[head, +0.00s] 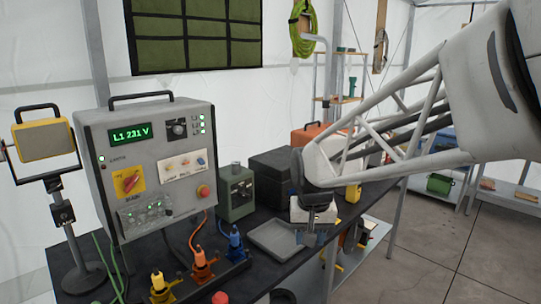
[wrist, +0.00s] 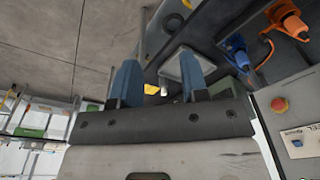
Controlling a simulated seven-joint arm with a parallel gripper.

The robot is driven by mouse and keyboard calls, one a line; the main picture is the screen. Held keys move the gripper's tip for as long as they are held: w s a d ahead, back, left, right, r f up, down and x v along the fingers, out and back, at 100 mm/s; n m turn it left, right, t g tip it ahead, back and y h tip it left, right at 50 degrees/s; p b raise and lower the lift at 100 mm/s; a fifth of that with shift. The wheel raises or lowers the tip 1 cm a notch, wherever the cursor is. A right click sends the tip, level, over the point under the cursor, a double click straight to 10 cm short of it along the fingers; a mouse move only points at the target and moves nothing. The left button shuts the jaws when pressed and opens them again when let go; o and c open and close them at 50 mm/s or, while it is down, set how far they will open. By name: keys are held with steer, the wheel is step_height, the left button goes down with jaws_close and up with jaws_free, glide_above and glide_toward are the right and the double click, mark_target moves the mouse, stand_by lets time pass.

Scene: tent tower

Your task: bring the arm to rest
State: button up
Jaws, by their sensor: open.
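My gripper (head: 310,239) hangs at the end of my arm over the right part of the dark bench, just right of a shallow grey tray. Its two blue fingers point down in the head view. In the wrist view my gripper (wrist: 159,63) shows both fingers well apart with nothing between them, so it is open and empty. I cannot tell its exact height above the bench. My arm comes in from the upper right and hides part of the shelves behind it.
A grey control box (head: 150,165) reading "L1 231 V" stands on the bench (head: 75,252). Yellow (head: 159,284), orange (head: 201,265) and blue (head: 235,243) connectors stand before it. The grey tray (head: 262,248), a green box (head: 236,193) and a lamp (head: 45,138) are nearby. Open floor (head: 440,255) lies right.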

steer(key=s+d, duration=0.4)
steer(key=s, duration=0.7)
steer(key=s+d+t, duration=0.1)
steer(key=s+d, duration=0.4)
steer(key=s, duration=0.6)
steer(key=shift+d+f, duration=0.15)
steer(key=shift+d, duration=0.1)
